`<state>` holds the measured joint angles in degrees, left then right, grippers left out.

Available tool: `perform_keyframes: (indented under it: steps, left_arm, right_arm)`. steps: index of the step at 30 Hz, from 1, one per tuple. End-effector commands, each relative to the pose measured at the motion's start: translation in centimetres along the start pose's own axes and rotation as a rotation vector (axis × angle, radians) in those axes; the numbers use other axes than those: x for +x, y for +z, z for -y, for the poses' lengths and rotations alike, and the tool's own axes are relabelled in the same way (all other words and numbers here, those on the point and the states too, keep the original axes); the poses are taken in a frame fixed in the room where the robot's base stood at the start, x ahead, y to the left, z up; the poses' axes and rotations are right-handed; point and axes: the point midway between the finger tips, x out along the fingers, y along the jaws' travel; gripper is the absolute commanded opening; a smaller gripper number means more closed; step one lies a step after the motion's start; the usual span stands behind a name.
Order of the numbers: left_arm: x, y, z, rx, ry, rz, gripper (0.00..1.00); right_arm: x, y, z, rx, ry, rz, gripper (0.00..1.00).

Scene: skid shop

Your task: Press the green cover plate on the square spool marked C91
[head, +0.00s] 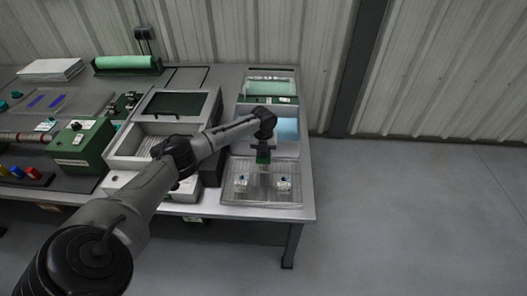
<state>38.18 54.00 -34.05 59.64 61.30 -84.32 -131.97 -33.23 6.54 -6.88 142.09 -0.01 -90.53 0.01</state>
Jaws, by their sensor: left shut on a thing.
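My left arm reaches across the bench, and my left gripper (262,150) is over the back part of a clear shallow tray (262,197). It is shut on a small dark green piece, likely the green cover plate (263,158), which shows just below the fingers. Two small pale pieces with blue tops, perhaps spools, stand in the tray, a left one (241,183) and a right one (284,185). Their markings are too small to read, so I cannot tell which is C91. Whether something lies under the green piece is unclear. My right gripper is out of view.
Behind the tray are a box with a light blue top (286,128) and a green-topped holder (268,88). A grey open-fronted machine (128,146) and a green box (80,147) stand to the left. The bench's right edge is close to the tray.

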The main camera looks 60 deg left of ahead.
Motion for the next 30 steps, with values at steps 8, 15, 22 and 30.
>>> perform_keyframes:
  steps: [8, 15, 22, 30]
  left_arm:
    - [0.39, -0.02, 0.03, 0.0, -0.001, 0.0, 0.04]
    - [0.39, -0.01, 0.01, 0.0, 0.0, 0.0, 0.04]
    - [0.68, -0.01, -0.02, -0.001, 0.0, -0.001, 0.04]
    - [0.89, 0.01, -0.05, 0.0, 0.0, -0.001, 0.04]
  right_arm:
    - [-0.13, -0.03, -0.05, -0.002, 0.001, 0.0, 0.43]
    - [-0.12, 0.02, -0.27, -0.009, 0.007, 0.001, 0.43]
    - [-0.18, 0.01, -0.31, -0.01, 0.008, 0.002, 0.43]
    - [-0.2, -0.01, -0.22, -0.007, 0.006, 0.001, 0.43]
